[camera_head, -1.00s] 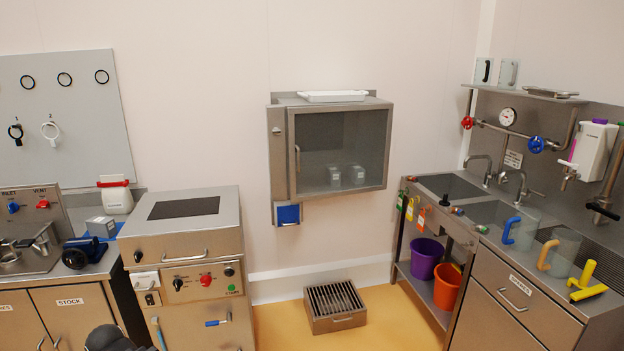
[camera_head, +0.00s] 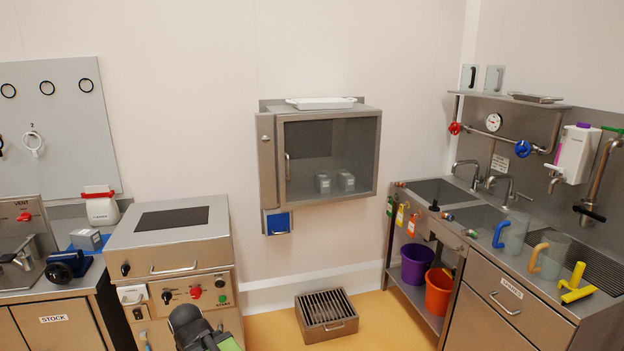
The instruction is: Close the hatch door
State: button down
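A steel hatch cabinet (camera_head: 268,165) hangs on the back wall. Its door (camera_head: 332,201) has a steel frame around a clear pane and a vertical handle (camera_head: 287,167) on its left side. The door lies at or close to the cabinet front; I cannot tell if a small gap is open. Small grey boxes (camera_head: 346,181) show through the pane. A dark, rounded part of my arm with a green piece rises at the bottom edge, well below and left of the hatch. My gripper's fingers do not show.
A steel hopper machine (camera_head: 150,239) stands below left of the hatch. A slatted floor box (camera_head: 327,325) sits on the yellow floor under it. A sink counter (camera_head: 510,285) with purple and orange buckets (camera_head: 417,264) fills the right. Open floor lies around the slatted box.

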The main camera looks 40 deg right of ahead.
aim_at(333, 115)
jog(key=z, duration=0.2)
jog(key=i, duration=1)
jog(key=u, duration=0.1)
